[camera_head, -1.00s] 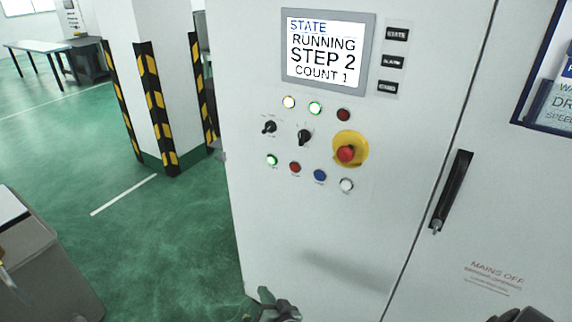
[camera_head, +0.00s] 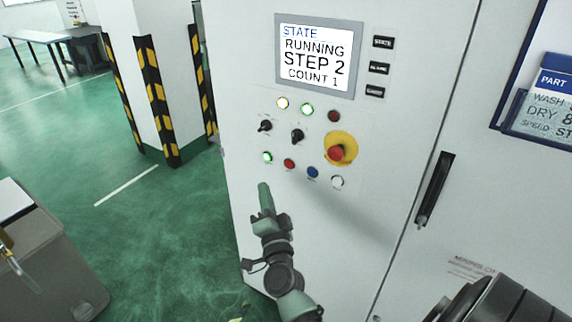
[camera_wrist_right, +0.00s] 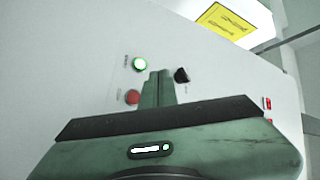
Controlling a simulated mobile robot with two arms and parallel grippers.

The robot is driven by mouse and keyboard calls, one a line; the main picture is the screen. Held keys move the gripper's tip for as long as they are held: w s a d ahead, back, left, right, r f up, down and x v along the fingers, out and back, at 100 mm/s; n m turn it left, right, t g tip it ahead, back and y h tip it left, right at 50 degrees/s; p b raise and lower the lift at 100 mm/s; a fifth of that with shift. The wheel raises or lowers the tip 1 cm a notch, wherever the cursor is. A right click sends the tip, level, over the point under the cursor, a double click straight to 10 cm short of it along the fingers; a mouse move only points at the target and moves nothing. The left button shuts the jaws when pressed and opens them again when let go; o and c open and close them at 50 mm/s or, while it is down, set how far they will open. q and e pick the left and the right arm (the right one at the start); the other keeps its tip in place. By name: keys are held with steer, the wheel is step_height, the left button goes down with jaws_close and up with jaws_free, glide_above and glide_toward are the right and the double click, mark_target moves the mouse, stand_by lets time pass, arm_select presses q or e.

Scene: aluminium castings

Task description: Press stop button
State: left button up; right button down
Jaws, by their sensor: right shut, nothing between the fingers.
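The red push button (camera_head: 289,163) is in the lower button row of the white panel, just right of the lit green button (camera_head: 267,157). In the right wrist view the red button (camera_wrist_right: 132,97) shows just left of my fingers, below the lit green one (camera_wrist_right: 139,64). A red mushroom button (camera_head: 336,153) sits on a yellow disc farther right. The labels are too small to read. My right gripper (camera_head: 264,190) is shut and empty, its tip pointing up below the green and red buttons. Whether it touches the panel cannot be told. My left gripper is not in view.
The screen (camera_head: 315,56) reads RUNNING, STEP 2, COUNT 1. A black selector knob (camera_head: 297,136), a blue button (camera_head: 313,172) and a white button (camera_head: 337,182) are close by. A black door handle (camera_head: 434,190) is to the right. Green floor lies left of the cabinet.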

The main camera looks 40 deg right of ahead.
mark_target(289, 164)
steer(key=w+d+b, duration=0.1)
steer(key=w+d, duration=0.2)
steer(key=d, duration=0.5)
steer(key=shift+w+b, duration=0.2)
steer(key=shift+b, duration=0.1)
steer(key=shift+d, duration=0.1)
stand_by(2.0)
steer(key=shift+w+d, duration=0.15)
steer(key=shift+d, duration=0.2)
steer(key=shift+w+d, duration=0.15)
steer(key=shift+d, duration=0.25)
stand_by(0.6)
stand_by(0.4)
steer(key=shift+s+a, duration=0.35)
steer(key=shift+a, duration=0.4)
